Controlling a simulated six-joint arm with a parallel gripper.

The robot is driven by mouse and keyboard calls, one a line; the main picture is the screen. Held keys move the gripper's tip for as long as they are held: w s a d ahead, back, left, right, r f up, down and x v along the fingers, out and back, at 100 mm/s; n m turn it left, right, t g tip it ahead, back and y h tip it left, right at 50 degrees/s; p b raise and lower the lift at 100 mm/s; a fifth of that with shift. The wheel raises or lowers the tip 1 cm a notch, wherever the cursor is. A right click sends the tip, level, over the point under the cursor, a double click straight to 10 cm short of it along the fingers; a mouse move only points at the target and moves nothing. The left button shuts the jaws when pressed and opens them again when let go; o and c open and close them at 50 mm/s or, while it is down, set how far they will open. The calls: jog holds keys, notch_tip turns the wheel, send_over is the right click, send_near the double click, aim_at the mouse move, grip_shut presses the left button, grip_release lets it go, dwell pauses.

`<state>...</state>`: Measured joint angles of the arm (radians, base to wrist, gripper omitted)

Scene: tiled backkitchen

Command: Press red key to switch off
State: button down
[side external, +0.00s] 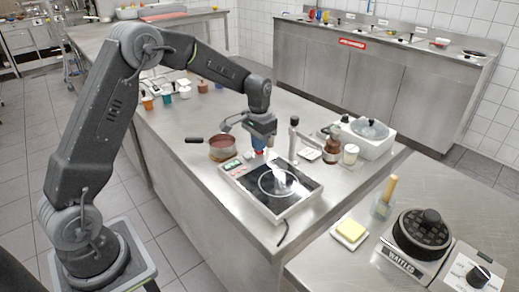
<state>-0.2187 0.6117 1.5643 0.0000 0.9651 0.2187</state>
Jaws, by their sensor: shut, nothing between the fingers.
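An induction hob (296,205) with a black glass top and a pale ring lies on the steel table. Its control strip, with a green display (232,165), runs along the far left edge. A small red patch shows at the strip's right end, just below a blue thing; I cannot tell whether it is the red key. My gripper (271,152) points down over the far end of the hob, close to the strip. Its fingers are together and empty. Whether they touch the strip cannot be told, and my gripper may hide part of it.
A cable hangs at the hob's front. Butter (351,229) lies on the nearer table.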

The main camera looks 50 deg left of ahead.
jog(key=shift+f, duration=0.3)
jog(key=shift+r, duration=3.55)
